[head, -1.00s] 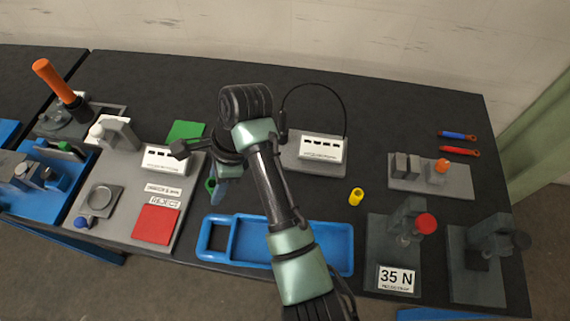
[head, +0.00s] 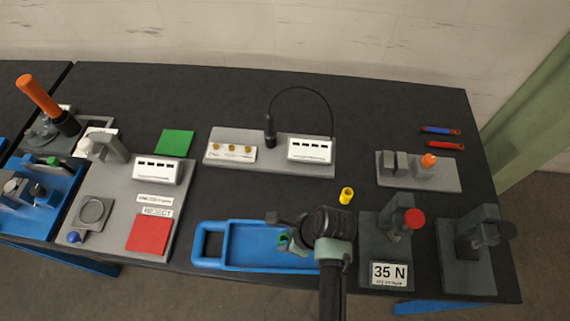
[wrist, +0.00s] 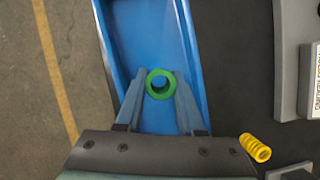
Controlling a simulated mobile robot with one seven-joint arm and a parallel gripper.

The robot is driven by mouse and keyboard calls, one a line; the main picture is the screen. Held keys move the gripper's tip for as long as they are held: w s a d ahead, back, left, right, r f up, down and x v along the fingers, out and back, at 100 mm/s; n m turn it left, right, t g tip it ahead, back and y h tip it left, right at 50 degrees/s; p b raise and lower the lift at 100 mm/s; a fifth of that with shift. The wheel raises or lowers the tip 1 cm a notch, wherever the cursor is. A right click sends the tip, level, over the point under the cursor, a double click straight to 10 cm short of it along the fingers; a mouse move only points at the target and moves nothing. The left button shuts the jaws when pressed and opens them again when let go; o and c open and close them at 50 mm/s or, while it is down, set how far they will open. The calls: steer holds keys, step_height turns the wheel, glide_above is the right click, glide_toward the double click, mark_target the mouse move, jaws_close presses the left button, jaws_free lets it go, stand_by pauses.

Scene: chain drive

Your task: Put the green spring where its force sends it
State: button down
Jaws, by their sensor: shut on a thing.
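My gripper (head: 290,241) is shut on the green spring (wrist: 160,75), which I see end-on as a ring between the fingertips in the wrist view. In the head view a bit of the spring's green (head: 283,239) shows at the fingers, over the right part of the blue tray (head: 212,262). The green pad (head: 175,143) and the red pad (head: 148,235), by a REJECT label (head: 157,212), are at the left and bare. A press-like stand with a red knob (head: 414,218) carries a "35 N" sign (head: 389,274), right of my gripper.
A second dark stand (head: 466,256) is at the far right. A grey plate (head: 270,150) with a cabled probe and white boxes lies at the back.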

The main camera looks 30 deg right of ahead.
steer(key=shift+f, duration=2.05)
steer(key=shift+f, duration=0.2)
steer(key=c, duration=0.5)
jaws_free()
